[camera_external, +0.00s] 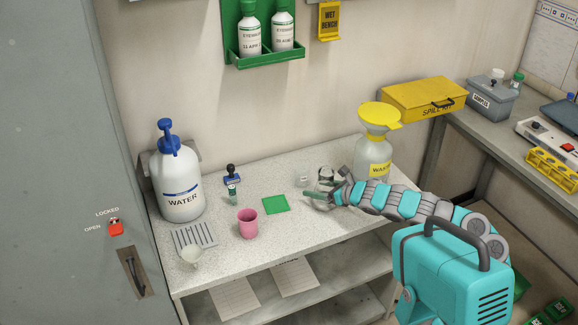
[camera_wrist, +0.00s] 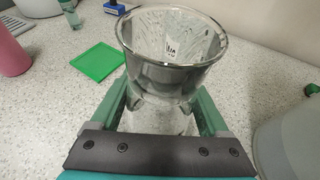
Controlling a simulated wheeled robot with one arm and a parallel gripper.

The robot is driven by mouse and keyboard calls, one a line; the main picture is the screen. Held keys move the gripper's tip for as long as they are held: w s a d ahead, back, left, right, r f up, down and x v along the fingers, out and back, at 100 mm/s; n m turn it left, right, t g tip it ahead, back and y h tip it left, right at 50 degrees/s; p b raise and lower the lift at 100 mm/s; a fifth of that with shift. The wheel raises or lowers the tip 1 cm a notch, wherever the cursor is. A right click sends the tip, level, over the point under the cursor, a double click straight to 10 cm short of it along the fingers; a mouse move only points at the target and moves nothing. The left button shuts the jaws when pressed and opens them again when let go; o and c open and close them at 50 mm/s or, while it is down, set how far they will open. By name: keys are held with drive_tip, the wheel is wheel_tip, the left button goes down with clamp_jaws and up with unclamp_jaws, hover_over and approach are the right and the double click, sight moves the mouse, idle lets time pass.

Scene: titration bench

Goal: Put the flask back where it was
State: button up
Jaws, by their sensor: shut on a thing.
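A clear glass flask (camera_wrist: 172,62) with a wide round rim stands upright between the green fingers of my gripper (camera_wrist: 163,108) in the wrist view. My gripper is shut on it. In the external view my gripper (camera_external: 328,190) is low over the right part of the bench, and the flask (camera_external: 325,175) shows partly behind the fingers. I cannot tell whether its base touches the bench. A flat green square mat (camera_external: 276,204) lies bare on the bench, left of my gripper. The mat also shows left of the flask in the wrist view (camera_wrist: 97,62).
A pink cup (camera_external: 247,223) and a small green-labelled bottle (camera_external: 233,190) stand left of the mat. The waste bottle (camera_external: 374,158) with its yellow funnel stands close right of the flask. A large water bottle (camera_external: 178,180) and a grey grate (camera_external: 196,238) are at far left.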

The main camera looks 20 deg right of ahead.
drive_tip(key=shift+f, duration=0.2)
drive_tip(key=o, duration=1.5)
drive_tip(key=shift+r, duration=0.2)
drive_tip(key=shift+s+d+r, duration=0.1)
drive_tip(key=shift+s+r, duration=0.05)
drive_tip(key=v, duration=1.1)
drive_tip(key=shift+s+b, duration=0.25)
drive_tip(key=shift+b, duration=0.1)
